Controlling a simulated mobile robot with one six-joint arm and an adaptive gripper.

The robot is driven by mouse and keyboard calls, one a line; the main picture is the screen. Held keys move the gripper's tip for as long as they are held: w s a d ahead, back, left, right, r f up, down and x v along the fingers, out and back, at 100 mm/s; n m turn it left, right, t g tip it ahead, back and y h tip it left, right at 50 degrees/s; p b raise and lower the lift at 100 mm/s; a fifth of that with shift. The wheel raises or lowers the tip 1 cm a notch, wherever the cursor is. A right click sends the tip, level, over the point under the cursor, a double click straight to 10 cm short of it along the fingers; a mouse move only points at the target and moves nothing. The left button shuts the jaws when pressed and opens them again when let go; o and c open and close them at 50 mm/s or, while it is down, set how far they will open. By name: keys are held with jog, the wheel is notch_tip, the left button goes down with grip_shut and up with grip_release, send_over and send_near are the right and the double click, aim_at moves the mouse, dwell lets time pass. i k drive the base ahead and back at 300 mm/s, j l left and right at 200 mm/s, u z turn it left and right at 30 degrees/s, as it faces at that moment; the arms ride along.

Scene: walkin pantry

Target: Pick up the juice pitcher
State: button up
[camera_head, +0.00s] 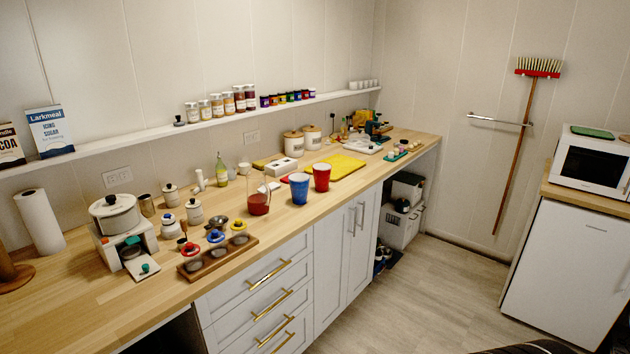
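The juice pitcher appears to be the clear vessel with red liquid in its lower part (258,204). It stands upright on the wooden counter (330,207), near the middle of its length. A blue cup (299,189) stands to its right, and a red cup (321,177) stands beyond that. A dark metal bowl (233,225) is close to its left. Its handle cannot be made out at this size. My gripper is not in view.
A wooden tray with jars (216,257) lies along the counter's front edge, left of the pitcher. A white scale with a pot (115,215) is further left. A yellow mat (338,168) lies to the right. A shelf (170,130) runs above. The floor (430,290) in front is clear.

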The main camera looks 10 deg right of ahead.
aim_at(259, 192)
jog(key=i+u, duration=0.15)
jog(key=u, duration=0.3)
jog(key=i+l+u, duration=0.1)
jog(key=u, duration=0.35)
jog(key=i+l+u, duration=0.1)
jog(key=u, duration=0.35)
jog(key=i+l+u, duration=0.1)
jog(key=i+l, duration=0.15)
jog(key=i+l+u, duration=0.1)
jog(key=l, duration=0.3)
jog(key=i+l, duration=0.3)
jog(key=i+l+u, duration=0.15)
jog(key=l, duration=0.3)
jog(key=i+l+u, duration=0.1)
jog(key=i+l, duration=0.2)
jog(key=i+l+u, duration=0.1)
jog(key=l, duration=0.35)
jog(key=i, duration=0.05)
